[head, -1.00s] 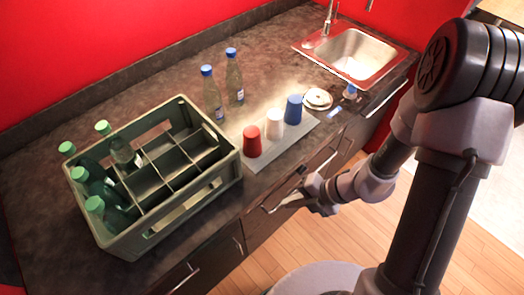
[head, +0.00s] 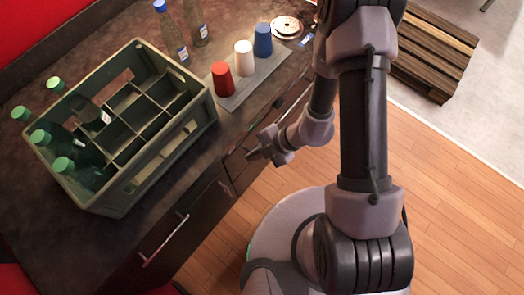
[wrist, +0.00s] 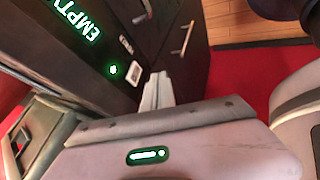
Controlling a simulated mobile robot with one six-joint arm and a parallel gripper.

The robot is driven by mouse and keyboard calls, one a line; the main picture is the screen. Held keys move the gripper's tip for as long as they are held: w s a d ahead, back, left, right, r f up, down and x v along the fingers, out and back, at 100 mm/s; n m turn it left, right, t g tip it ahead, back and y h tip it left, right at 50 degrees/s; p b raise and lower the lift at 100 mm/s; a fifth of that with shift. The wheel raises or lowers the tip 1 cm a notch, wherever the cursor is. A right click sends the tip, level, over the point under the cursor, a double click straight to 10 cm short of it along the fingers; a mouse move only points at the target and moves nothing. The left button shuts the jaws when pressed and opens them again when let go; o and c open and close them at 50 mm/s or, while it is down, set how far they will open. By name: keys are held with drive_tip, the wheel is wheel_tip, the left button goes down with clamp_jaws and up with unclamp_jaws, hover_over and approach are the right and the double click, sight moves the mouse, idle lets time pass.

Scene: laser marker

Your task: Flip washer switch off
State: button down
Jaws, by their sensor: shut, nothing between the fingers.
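In the wrist view, a dark front panel carries a green lit word "EMPTY" (wrist: 78,18), a small pale rectangular fitting (wrist: 126,45) and a green lit mark (wrist: 112,70). I cannot tell for sure whether the pale fitting is the washer switch, nor which way any switch is set. My gripper (wrist: 156,90) is shut and empty, its pale fingers close to the panel, below the lit mark in the picture. Contact cannot be told. In the head view my gripper (head: 256,156) is in front of the counter's dark front, where the panel's details are hidden.
On the counter (head: 20,175) stand a green crate (head: 205,122) with several bottles, two more bottles, red, white and blue cups, and a metallic round item (head: 287,27). Drawer handles (head: 165,238) stick out of the front. Wooden floor lies open right of my base; a pallet (head: 435,50) lies beyond.

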sight(231, 151)
drive_tip(key=w+a, duration=0.1)
drive_tip(key=a, duration=0.1)
drive_tip(key=w+a, duration=0.1)
drive_tip(key=a, duration=0.1)
drive_tip(key=shift+w+f, duration=0.3)
drive_tip(key=shift+w+a+r+p, duration=0.15)
drive_tip(key=shift+a+r+p, duration=0.05)
drive_tip(key=shift+r+p, duration=0.1)
drive_tip(key=shift+w+f, duration=0.1)
drive_tip(key=shift+f, duration=0.05)
